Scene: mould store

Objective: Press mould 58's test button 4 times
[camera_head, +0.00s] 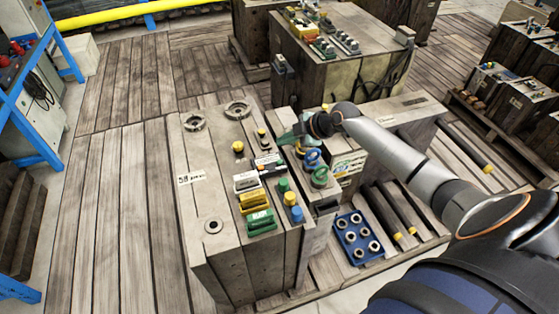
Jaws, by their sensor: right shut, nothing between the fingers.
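Mould 58 (205,250) is a big grey-brown block in the middle, with a white label (190,177) on its top that seems to read 58. Its top carries a yellow knob (238,147), a dark knob with a yellow base (262,135), green buttons (283,185), a blue-topped button (297,213) and coloured plates (260,217). I cannot tell which one is the test button. Contact cannot be made out. My left gripper is out of view.
Blue and green ring-shaped fittings (319,176) stand right below my right wrist. A second mould (345,75) stands behind, with cables on its side. A blue tray with round pieces (358,237) lies at lower right. Wooden floor (110,200) is clear at left, beside a blue rack (40,150).

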